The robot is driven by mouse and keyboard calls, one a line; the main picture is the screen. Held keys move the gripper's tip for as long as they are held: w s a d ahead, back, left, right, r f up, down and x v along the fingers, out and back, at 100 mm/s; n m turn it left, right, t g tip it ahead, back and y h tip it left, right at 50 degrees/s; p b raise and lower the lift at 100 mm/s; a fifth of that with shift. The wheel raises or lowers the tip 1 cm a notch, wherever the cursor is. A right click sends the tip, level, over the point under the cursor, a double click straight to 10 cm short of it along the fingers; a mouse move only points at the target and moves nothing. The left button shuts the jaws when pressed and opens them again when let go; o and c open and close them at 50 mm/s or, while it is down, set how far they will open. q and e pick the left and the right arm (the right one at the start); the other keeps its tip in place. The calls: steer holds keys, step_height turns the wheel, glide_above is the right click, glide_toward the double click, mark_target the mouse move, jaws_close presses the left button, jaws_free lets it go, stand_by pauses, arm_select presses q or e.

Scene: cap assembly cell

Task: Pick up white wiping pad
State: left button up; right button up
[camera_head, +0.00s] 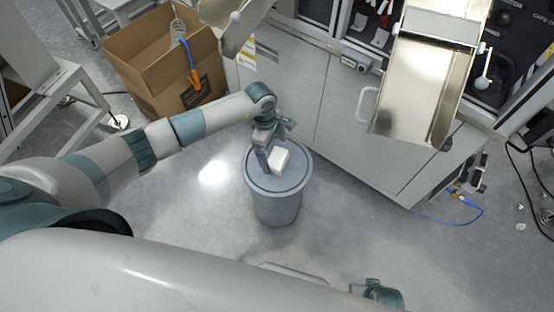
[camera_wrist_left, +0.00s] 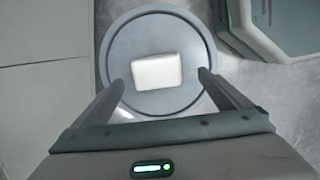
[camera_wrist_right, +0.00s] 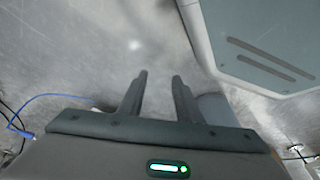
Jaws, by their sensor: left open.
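The white wiping pad (camera_head: 279,161) is a small white block lying on the round grey lid of a bin (camera_head: 276,204). In the left wrist view the pad (camera_wrist_left: 157,71) lies near the middle of the lid (camera_wrist_left: 130,40). My left gripper (camera_head: 268,148) is over the lid, pointing down. In its wrist view the fingers (camera_wrist_left: 159,79) are wide apart, with the pad showing between and beyond the tips. I cannot tell the exact height gap. My right gripper (camera_wrist_right: 160,76) is empty, its fingers parted by a narrow gap, with floor beyond them.
An open cardboard box (camera_head: 165,60) stands behind the bin at the left. A grey cabinet (camera_head: 330,105) with a metal chute (camera_head: 425,80) is behind and to the right. A blue cable (camera_head: 455,221) lies on the floor at the right. The floor right of the bin is clear.

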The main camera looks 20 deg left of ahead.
mark_target(277, 157)
arm_select(q)
steer(key=shift+w+d+f, duration=0.1)
steer(key=shift+d+f, duration=0.05)
steer(key=shift+f, duration=0.7)
steer(key=shift+w+d+f, duration=0.1)
steer(key=shift+d+f, duration=0.1)
steer(key=shift+f, duration=0.65)
steer(key=shift+w+d+f, duration=0.1)
steer(key=shift+d+f, duration=0.05)
steer(key=shift+f, duration=0.7)
steer(key=c, duration=1.2)
